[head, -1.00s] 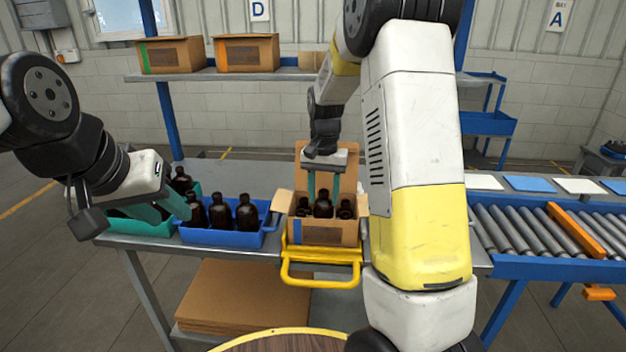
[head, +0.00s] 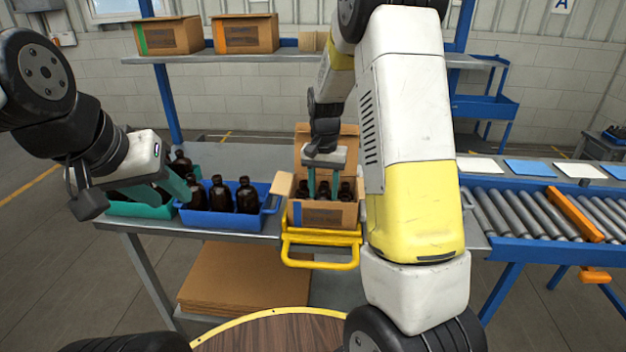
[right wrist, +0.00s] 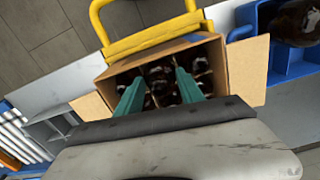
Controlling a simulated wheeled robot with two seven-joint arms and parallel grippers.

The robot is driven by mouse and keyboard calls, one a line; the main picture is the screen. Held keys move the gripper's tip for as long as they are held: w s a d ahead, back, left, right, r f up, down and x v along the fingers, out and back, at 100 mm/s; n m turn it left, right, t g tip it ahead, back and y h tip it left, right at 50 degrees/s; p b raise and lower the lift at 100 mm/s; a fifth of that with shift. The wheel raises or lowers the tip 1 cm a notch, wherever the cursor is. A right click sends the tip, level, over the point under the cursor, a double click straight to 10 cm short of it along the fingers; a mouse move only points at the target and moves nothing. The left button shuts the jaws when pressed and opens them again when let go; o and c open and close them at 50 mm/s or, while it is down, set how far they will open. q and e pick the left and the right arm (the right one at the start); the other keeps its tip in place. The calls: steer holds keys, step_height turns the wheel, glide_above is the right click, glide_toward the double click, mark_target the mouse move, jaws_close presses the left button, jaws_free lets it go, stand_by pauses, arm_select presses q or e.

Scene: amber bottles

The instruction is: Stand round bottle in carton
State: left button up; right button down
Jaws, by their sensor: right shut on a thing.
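The open carton (head: 345,215) stands upright with its flaps spread and dark amber bottles inside. My right gripper (head: 323,190) reaches down into it, shut on a round bottle (head: 324,190) among the others. In the right wrist view, the two teal fingers of the gripper (right wrist: 160,88) are inside the carton (right wrist: 215,60), with the held bottle (right wrist: 160,75) between them. Its base is hidden, so I cannot tell if it touches the carton floor. My left gripper (head: 165,190) is open and empty above the green tray (head: 130,209), left of the blue tray.
The blue tray (head: 230,225) left of the carton holds several amber bottles (head: 247,197). A yellow handled frame (head: 320,262) is under the carton. A roller conveyor (head: 520,215) lies to the right. Closed-looking cartons (head: 245,35) sit on the shelf behind. A round wooden table (head: 270,335) is in front.

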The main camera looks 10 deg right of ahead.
steer(key=shift+f, duration=0.1)
stand_by(0.3)
steer(key=shift+f, duration=1.3)
steer(key=c, duration=0.7)
jaws_free()
steer(key=shift+o, duration=0.2)
steer(key=shift+r, duration=3.9)
steer(key=shift+r, duration=0.1)
